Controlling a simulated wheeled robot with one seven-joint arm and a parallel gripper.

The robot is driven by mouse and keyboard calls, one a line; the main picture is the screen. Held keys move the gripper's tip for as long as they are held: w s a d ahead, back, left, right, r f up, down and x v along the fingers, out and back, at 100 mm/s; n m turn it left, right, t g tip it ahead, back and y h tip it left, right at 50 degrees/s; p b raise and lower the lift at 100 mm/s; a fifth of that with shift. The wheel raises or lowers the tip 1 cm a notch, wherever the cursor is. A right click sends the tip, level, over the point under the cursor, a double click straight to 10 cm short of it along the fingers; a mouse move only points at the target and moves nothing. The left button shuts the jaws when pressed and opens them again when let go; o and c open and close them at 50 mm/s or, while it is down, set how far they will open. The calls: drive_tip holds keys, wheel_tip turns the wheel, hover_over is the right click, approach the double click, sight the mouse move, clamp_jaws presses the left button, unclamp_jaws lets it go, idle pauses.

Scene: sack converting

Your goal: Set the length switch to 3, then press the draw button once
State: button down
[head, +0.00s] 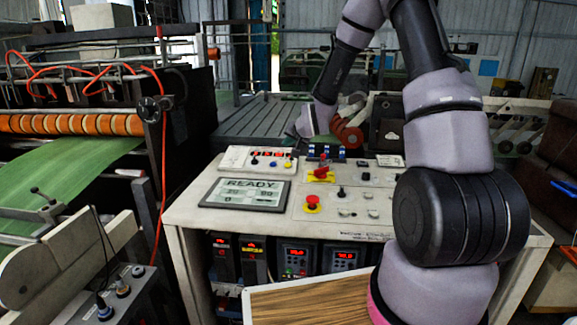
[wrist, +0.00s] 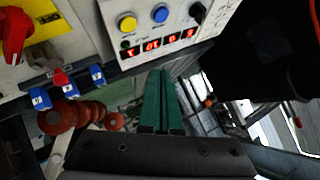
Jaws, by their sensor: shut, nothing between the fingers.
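The small control panel (head: 260,158) sits at the console's back left, with red digits, a black knob (wrist: 197,14), a blue button (wrist: 160,14) and a yellow button (wrist: 127,23). The red digit display (wrist: 160,44) appears upside down in the wrist view. I cannot read the labels, so I cannot tell which control is the length switch or the draw button. My gripper (wrist: 162,76) has green fingers, shut together and empty, apparently clear of the panel near its edge. In the head view its fingertips are not clear.
A READY screen (head: 245,193), a red emergency button (head: 312,202) and a red handle on yellow (head: 321,173) are on the console top. Blue switches (wrist: 69,86) stand near the panel. A wooden board (head: 310,302) is in front. The sack machine (head: 70,125) stands left.

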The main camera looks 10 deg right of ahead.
sight(288, 164)
drive_tip(key=shift+w+d+f, duration=0.1)
drive_tip(key=shift+w+f, duration=0.15)
drive_tip(key=shift+f, duration=0.85)
drive_tip(key=shift+w+d+f, duration=0.1)
drive_tip(key=shift+w+f, duration=0.15)
drive_tip(key=shift+f, duration=0.8)
drive_tip(key=shift+w+f, duration=0.25)
drive_tip(key=shift+f, duration=0.85)
drive_tip(key=shift+f, duration=0.4)
